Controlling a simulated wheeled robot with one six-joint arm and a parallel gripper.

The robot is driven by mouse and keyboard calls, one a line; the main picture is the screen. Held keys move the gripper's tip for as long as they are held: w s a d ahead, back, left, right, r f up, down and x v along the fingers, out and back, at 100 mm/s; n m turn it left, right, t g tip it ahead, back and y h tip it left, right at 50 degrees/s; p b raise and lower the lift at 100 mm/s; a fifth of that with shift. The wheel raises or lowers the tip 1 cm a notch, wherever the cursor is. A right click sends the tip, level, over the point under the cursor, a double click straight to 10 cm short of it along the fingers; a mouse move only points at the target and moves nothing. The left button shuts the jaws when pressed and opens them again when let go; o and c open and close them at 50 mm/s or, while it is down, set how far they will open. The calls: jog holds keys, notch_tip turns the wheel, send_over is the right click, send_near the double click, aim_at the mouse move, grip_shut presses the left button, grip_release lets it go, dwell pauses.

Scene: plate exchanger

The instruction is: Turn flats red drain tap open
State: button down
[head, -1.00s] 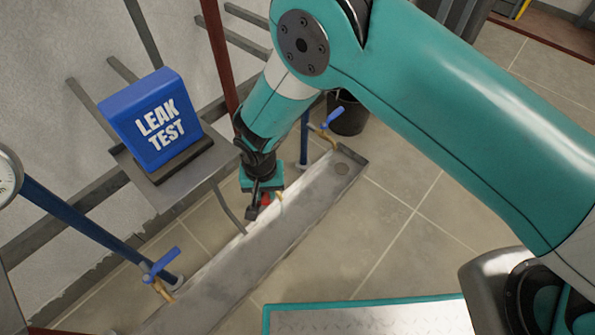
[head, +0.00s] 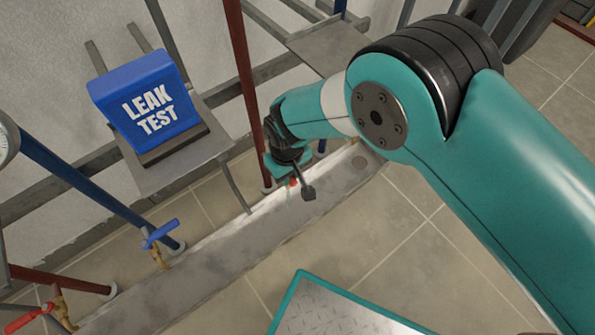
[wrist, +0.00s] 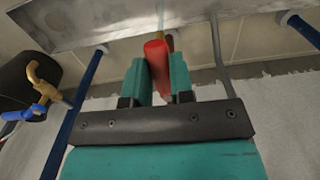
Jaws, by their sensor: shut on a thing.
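The red drain tap handle (wrist: 157,62) stands between the two teal fingers of my gripper (wrist: 160,80) in the wrist view, and the fingers are shut on it. In the head view my gripper (head: 293,182) is low beside the red pipe, above the metal drain channel (head: 230,240). Only a small bit of red handle (head: 293,182) shows there; my wrist hides the rest of the tap. I cannot tell the valve's position.
A blue-handled tap (head: 160,235) and another red-handled tap (head: 55,310) are at the lower left. The blue "LEAK TEST" box (head: 145,108) sits on a shelf above the channel.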

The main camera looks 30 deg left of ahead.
jog(key=shift+s+n, duration=0.1)
jog(key=shift+n, duration=0.2)
jog(key=c, duration=1)
grip_release()
notch_tip(320, 180, up, 17)
jog(key=p, duration=0.6)
jog(key=shift+r, duration=0.2)
